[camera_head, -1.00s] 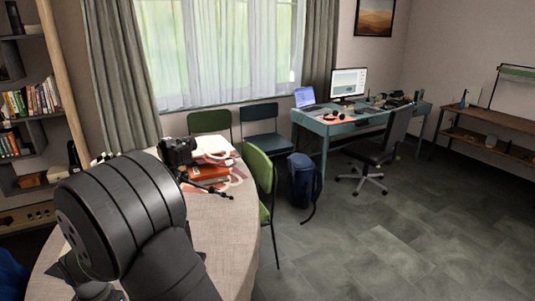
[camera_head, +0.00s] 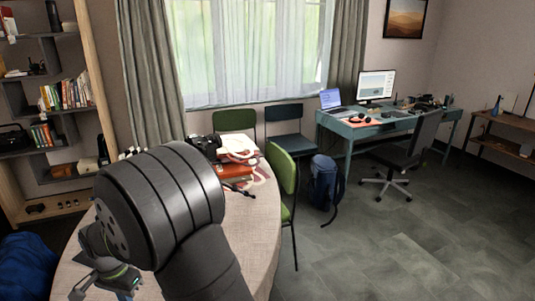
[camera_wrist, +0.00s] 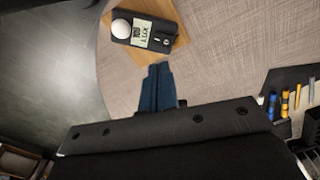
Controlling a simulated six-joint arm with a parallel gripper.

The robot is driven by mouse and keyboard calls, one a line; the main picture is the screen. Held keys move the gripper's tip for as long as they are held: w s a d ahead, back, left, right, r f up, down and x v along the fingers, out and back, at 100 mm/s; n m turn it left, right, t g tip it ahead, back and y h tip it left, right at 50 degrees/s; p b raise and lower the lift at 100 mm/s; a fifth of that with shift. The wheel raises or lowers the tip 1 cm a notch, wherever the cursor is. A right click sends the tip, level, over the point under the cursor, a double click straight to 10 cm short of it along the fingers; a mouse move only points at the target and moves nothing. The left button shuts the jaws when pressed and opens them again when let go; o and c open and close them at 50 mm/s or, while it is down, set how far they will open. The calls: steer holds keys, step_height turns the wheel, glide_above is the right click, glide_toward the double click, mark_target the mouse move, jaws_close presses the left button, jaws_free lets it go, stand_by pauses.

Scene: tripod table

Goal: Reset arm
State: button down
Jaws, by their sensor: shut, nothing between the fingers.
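My gripper (camera_wrist: 156,82) shows in the wrist view as two dark blue fingers pressed together. It is shut and empty. It points toward a dark handheld meter marked LUX (camera_wrist: 146,31), with a white dome, lying on a wooden board (camera_wrist: 181,43). The fingertips appear a little short of the board; I cannot tell their height above the table (camera_wrist: 225,60). In the head view my dark arm fills the lower left and hides part of the table (camera_head: 248,225). My fingers cannot be made out there.
A dark holder with pens (camera_wrist: 287,100) stands at the wrist view's right. In the head view a black camera (camera_head: 207,146) and orange books (camera_head: 233,170) are at the table's far side. A green chair (camera_head: 284,172) stands close to its right edge. Open floor lies beyond.

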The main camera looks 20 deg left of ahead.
steer(key=w+a+r+m+h, duration=0.1)
steer(key=a+r+m, duration=0.2)
steer(key=r+m, duration=0.3)
steer(key=shift+w+a+m+g, duration=0.15)
steer(key=shift+m+g, duration=0.15)
steer(key=shift+m, duration=1.1)
steer(key=shift+r, duration=0.1)
steer(key=c, duration=2.1)
jaws_free()
